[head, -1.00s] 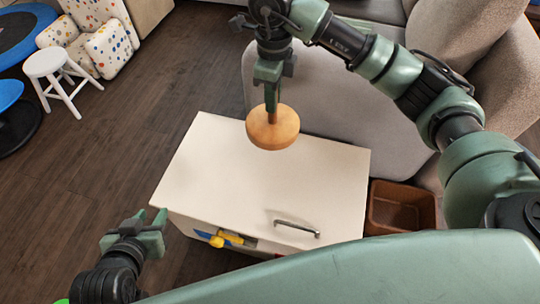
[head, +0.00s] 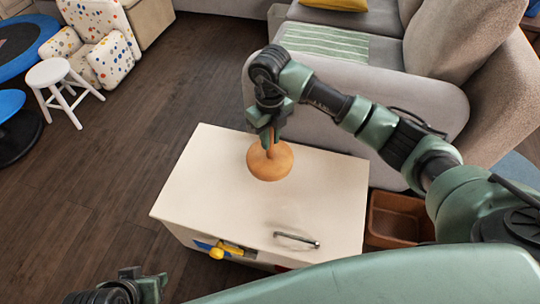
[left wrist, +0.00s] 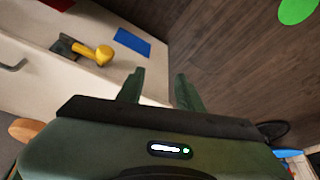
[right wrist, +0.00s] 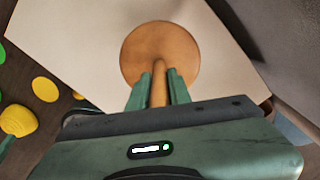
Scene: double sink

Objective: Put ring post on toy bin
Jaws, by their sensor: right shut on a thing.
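The ring post (head: 270,163) is a round wooden disc with a thin wooden peg. My right gripper (head: 269,138) is shut on the peg, and the disc is below the fingers. In the right wrist view the disc (right wrist: 160,42) shows against the white lid. The toy bin (head: 200,190) is a white chest with a flat, bare lid. The disc is over the lid's far middle part, at or just above it; I cannot tell whether they touch. My left gripper (left wrist: 158,76) is open and empty beside the bin's front.
A dark handle (head: 296,240) is on the lid near its right front. A yellow knob (head: 217,252) sticks out of the bin's front. A brown basket (head: 400,218) stands right of the bin, and a grey sofa (head: 350,120) stands behind it.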

